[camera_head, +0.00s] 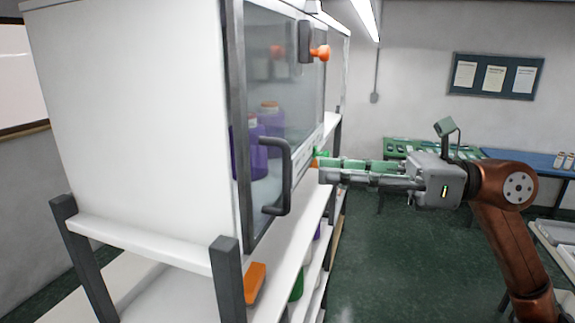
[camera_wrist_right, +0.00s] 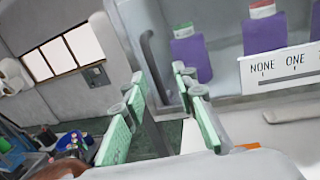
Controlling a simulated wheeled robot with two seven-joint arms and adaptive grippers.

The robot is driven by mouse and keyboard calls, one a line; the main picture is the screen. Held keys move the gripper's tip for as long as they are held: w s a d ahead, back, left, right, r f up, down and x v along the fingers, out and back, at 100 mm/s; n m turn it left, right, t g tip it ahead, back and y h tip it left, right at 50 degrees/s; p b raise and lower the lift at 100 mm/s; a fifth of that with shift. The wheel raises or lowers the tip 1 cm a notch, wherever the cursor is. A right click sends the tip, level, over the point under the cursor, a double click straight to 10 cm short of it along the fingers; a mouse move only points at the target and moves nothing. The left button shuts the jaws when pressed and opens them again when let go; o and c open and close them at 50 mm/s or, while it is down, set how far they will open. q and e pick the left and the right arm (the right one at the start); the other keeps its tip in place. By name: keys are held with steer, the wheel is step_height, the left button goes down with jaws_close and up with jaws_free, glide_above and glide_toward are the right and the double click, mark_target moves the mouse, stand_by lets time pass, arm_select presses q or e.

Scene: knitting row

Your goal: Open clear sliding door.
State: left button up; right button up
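The clear sliding door (camera_head: 292,90) fronts a white cabinet, with purple bottles visible behind it. Its dark, upright bar handle (camera_head: 288,180) is on the near side; a dark handle (camera_wrist_right: 151,60) also shows in the right wrist view, beyond the fingertips. My right gripper (camera_head: 322,171) is beside the cabinet front, to the right of the handle and apart from it. In the right wrist view its green-padded fingers (camera_wrist_right: 158,82) are spread with nothing between them. My left gripper is not in view.
A dark block with an orange knob (camera_head: 320,52) sits high on the cabinet front. A label strip reading NONE, ONE (camera_wrist_right: 285,66) lies below the purple bottles. An orange item (camera_head: 254,282) is on the lower shelf. Green floor (camera_head: 385,265) lies open right of the cabinet.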

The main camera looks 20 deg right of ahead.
steer(key=s, duration=0.1)
steer(key=p, duration=0.3)
glide_above(287, 206)
steer(key=shift+w+n, duration=0.3)
steer(key=shift+w, duration=0.05)
steer(key=shift+c, duration=0.2)
jaws_close()
